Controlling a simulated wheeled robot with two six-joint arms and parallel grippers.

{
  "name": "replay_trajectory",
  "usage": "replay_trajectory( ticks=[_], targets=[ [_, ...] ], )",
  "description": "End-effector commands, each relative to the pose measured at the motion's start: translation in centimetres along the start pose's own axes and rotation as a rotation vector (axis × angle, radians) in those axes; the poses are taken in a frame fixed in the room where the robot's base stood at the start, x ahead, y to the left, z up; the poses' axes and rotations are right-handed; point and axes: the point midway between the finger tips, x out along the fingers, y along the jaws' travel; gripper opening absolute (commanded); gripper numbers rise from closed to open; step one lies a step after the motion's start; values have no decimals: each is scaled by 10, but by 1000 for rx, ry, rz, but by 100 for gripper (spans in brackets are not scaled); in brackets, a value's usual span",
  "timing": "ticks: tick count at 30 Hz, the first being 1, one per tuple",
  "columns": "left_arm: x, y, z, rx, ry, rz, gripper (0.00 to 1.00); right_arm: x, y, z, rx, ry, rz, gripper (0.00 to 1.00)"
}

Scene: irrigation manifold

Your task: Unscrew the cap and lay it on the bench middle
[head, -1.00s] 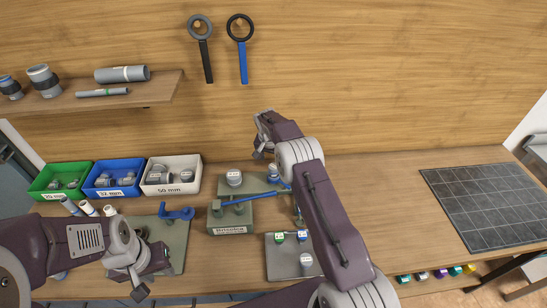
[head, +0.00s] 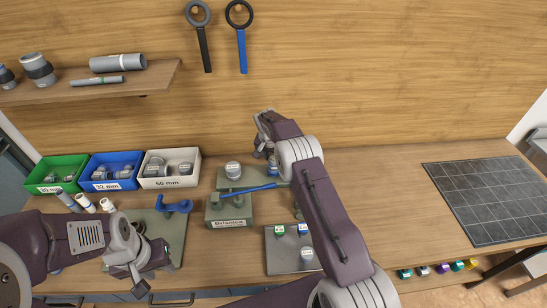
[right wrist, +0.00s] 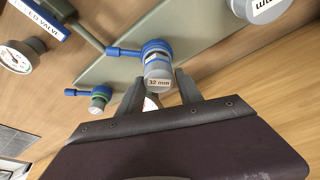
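A grey cap marked "32 mm" (right wrist: 158,83) sits on the end of a blue-collared valve (right wrist: 156,52) with a blue lever in the right wrist view. My right gripper (right wrist: 162,92) has its two fingers apart, one on each side just below the cap; I see no clear contact. In the head view my right gripper (head: 264,150) is at the back of the manifold (head: 215,213), beside a blue fitting (head: 273,166) it partly hides. My left gripper (head: 140,288) hangs low at the front left of the bench (head: 215,265), its fingers too small to read.
Green (head: 55,175), blue (head: 112,172) and white (head: 170,169) bins stand at the back left. A grey plate (head: 285,262) with small capped parts lies in front of the manifold. A dark gridded panel (head: 488,203) lies at the right.

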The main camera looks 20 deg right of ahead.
Motion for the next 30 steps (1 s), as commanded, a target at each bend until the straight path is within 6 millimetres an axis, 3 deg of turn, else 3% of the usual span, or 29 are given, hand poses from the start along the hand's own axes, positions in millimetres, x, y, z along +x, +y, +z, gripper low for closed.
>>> replay_trajectory(
  ticks=[1,4,5,9,13,21,30],
  targets=[
    [0,0,0,0,0,0,36,0,0,0,0,0,-1,25],
    [0,0,0,0,0,0,36,0,0,0,1,0,-1,0],
    [0,0,0,0,0,0,36,0,-1,0,0,1,-2,38],
    [0,0,0,0,0,0,36,0,-1,0,0,1,-2,0],
    [-2,0,0,0,0,0,36,-2,0,0,-42,-1,-15,0],
    [-9,0,-1,0,0,0,36,-1,0,0,-366,0,-116,0],
    [-9,0,-1,0,0,0,36,0,0,0,-396,0,-124,0]
  ],
)
